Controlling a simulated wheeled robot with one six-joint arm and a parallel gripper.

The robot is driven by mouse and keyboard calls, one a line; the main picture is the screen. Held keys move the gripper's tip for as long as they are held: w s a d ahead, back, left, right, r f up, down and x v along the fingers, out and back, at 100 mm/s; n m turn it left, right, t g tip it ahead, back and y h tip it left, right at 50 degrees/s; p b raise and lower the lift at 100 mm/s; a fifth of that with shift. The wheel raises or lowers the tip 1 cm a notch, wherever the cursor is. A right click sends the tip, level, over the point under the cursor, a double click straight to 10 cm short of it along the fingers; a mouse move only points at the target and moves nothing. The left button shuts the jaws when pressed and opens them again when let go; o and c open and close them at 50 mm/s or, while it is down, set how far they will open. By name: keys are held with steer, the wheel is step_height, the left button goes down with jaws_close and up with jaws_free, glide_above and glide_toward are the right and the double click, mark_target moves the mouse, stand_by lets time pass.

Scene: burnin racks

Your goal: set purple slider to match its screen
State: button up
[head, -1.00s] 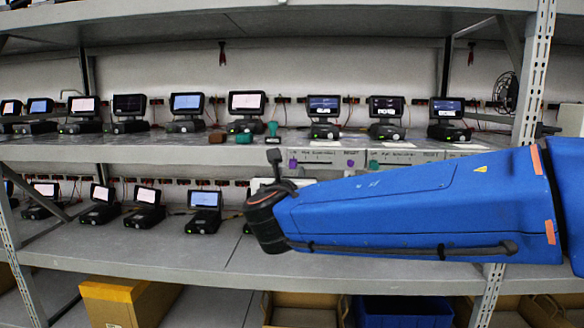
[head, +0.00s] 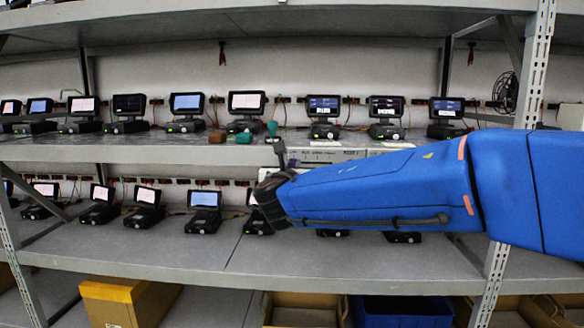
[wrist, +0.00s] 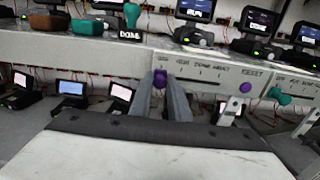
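The purple slider knob (wrist: 160,78) sits at the left end of a scale on a grey panel (wrist: 110,52) along the shelf front. A second purple knob (wrist: 246,87) is further right, near the word RESET. My gripper (wrist: 167,82) reaches toward the panel, its two grey fingers a little apart. The slider knob shows at their tips, nearer the left finger; I cannot tell whether they touch it. A screen (wrist: 197,9) above the panel shows unreadable small text.
A teal knob (wrist: 280,95) belongs to a neighbouring panel on the right. On the shelf above lie a brown block (wrist: 47,21), a teal block (wrist: 87,27) and a teal upright piece (wrist: 131,14). Several screen units (head: 204,202) stand on the lower shelf.

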mark_target(305, 162)
jaws_close()
steer(key=shift+d, duration=1.8)
steer(key=o, duration=0.7)
jaws_free()
steer(key=shift+s, duration=0.15)
steer(key=s, duration=1.7)
steer(key=shift+s+a, duration=0.1)
steer(key=shift+a, duration=0.25)
